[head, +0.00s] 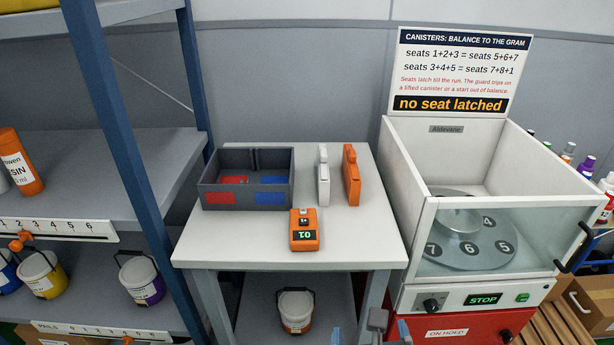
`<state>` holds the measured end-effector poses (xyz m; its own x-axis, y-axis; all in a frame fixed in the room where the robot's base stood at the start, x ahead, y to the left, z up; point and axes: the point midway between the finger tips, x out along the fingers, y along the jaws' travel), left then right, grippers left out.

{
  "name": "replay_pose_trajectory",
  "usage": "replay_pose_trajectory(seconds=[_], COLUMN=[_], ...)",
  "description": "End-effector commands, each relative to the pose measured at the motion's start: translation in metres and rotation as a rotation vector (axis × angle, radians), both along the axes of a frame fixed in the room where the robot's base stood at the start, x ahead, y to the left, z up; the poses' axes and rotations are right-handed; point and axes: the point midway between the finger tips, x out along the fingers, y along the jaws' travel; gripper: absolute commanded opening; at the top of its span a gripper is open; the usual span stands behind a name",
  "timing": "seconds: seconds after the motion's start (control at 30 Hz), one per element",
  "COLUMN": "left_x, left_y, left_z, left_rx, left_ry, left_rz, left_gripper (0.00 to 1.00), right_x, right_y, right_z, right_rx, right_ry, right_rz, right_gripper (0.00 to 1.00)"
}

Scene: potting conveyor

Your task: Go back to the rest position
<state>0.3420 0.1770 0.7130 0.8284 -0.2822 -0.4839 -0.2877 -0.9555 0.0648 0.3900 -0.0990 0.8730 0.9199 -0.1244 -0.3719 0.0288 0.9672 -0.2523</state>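In front of me stands a white-topped table (345,245). On it is a dark grey two-part bin (247,201) with a red and a blue label. A white upright piece (323,176) and an orange upright piece (351,176) stand to the right of the bin. A small orange device (305,231) with a lit display lies nearer the front edge.
At right is a white machine (402,172) with a clear front guard, numbered seats and a sign reading "no seat latched"; its panel reads STOP. At left is a blue-posted shelf (128,150) with pails and bottles. A pail (296,311) sits under the table.

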Motion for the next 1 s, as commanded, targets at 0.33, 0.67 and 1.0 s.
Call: replay_pose_trajectory(seconds=[0.33,0.67,1.0], left_x=[0.0,0.0,0.0], left_y=[0.0,0.0,0.0], left_z=[0.0,0.0,0.0], left_rx=[-0.001,-0.001,-0.001], left_ry=[0.0,0.0,0.0], left_rz=[0.0,0.0,0.0], left_gripper=[0.0,0.0,0.0], right_x=[0.007,-0.001,-0.035], right_y=[-0.063,-0.072,-0.121], right_z=[-0.041,-0.1,-0.165], right_rx=[0.02,0.748,1.805], right_ry=[0.033,0.171,0.317], right_rz=[-0.072,-0.28,-0.858], right_gripper=[0.95,0.95,0.95])
